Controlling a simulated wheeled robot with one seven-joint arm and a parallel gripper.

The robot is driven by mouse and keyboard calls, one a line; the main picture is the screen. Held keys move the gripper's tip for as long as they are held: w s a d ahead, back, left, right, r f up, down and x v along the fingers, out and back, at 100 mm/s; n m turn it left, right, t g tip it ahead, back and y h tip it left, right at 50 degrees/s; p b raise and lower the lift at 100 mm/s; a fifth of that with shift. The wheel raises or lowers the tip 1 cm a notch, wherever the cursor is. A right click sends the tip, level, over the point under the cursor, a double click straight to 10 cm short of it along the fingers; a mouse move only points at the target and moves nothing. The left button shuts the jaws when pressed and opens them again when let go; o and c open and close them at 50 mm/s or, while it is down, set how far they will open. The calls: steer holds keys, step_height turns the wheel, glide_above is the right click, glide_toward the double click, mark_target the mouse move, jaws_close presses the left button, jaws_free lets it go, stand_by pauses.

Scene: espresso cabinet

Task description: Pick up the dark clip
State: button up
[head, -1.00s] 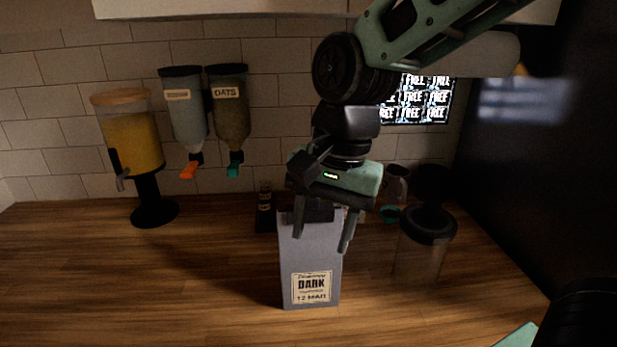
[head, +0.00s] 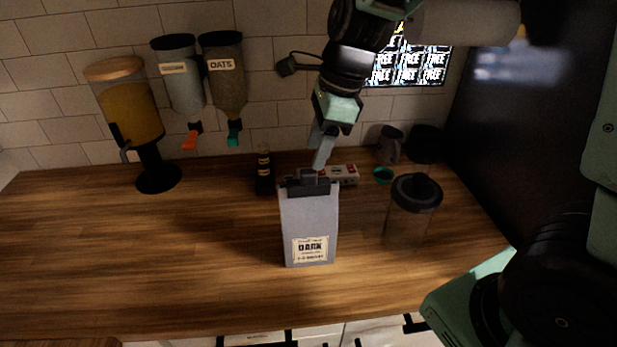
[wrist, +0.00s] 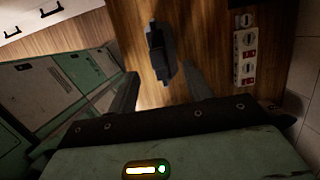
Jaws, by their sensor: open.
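The dark clip (head: 308,186) sits across the top of the grey bag (head: 309,225) labelled DARK, which stands upright on the wooden counter. In the wrist view the clip (wrist: 156,50) shows from above, just beyond the fingertips and roughly between them. My gripper (head: 320,162) is open and empty, pointing down just above the clip. In the wrist view its two fingers (wrist: 160,78) are spread apart. In the head view they overlap, so I cannot tell whether they touch the clip.
A power strip (head: 345,174) lies behind the bag. A small dark bottle (head: 264,172) stands to its left, and a lidded jar (head: 412,208) to its right. Dispensers (head: 228,75) hang on the wall at left. The counter (head: 180,250) is clear at front left.

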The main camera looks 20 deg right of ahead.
mark_target(309, 171)
steer(key=p+x, duration=0.1)
steer(key=x, duration=0.7)
steer(key=shift+s, duration=0.1)
steer(key=c, duration=1.1)
